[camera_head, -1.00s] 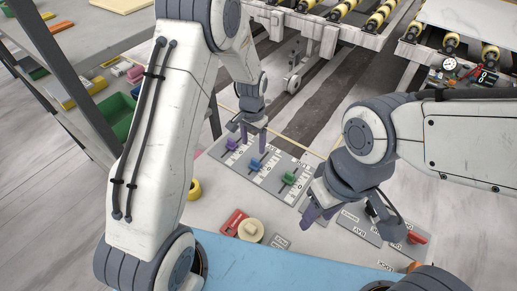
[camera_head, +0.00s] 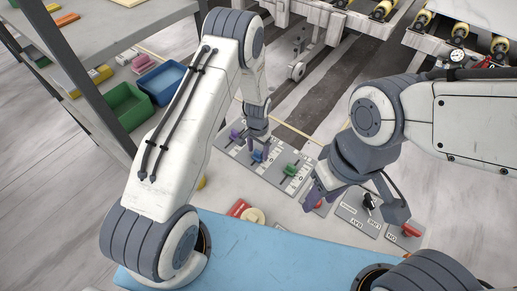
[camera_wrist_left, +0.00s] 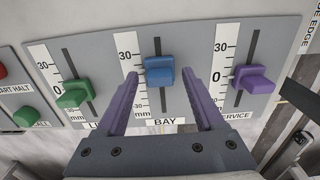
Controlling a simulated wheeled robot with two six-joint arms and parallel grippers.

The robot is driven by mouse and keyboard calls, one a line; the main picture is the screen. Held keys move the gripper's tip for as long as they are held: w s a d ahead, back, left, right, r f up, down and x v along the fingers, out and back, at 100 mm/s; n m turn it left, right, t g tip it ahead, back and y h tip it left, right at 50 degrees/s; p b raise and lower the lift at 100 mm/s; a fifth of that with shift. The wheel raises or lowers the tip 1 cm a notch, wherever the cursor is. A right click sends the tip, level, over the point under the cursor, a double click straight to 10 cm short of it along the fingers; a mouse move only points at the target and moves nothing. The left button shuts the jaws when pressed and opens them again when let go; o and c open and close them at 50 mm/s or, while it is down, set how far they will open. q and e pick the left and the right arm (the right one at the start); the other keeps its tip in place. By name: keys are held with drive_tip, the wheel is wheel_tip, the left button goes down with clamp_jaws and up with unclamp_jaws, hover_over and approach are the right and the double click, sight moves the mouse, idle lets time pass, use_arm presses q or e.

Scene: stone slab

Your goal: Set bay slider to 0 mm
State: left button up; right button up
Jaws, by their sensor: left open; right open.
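The blue BAY slider knob (camera_wrist_left: 158,72) stands upright in its slot on a grey panel (camera_wrist_left: 285,35) in the left wrist view. Its scale (camera_wrist_left: 128,45) shows 30 at the top. The 0 mark is covered by a finger, and the knob appears above mid-scale; I cannot read its exact value. My left gripper (camera_wrist_left: 163,88) is open, with its purple fingers on either side of the knob, seemingly apart from it. In the head view my left gripper (camera_head: 257,146) is over the blue knob (camera_head: 259,157). My right gripper (camera_head: 318,194) is open and empty over the right-hand panels.
A green knob (camera_wrist_left: 73,98) and the purple SERVICE knob (camera_wrist_left: 254,79) flank the blue one closely. A black rotary knob (camera_head: 369,202) and a red handle (camera_head: 411,230) sit at the right. Green (camera_head: 126,107) and blue bins (camera_head: 162,82) stand at the left.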

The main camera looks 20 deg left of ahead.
use_arm(q)
clamp_jaws()
idle(1.5)
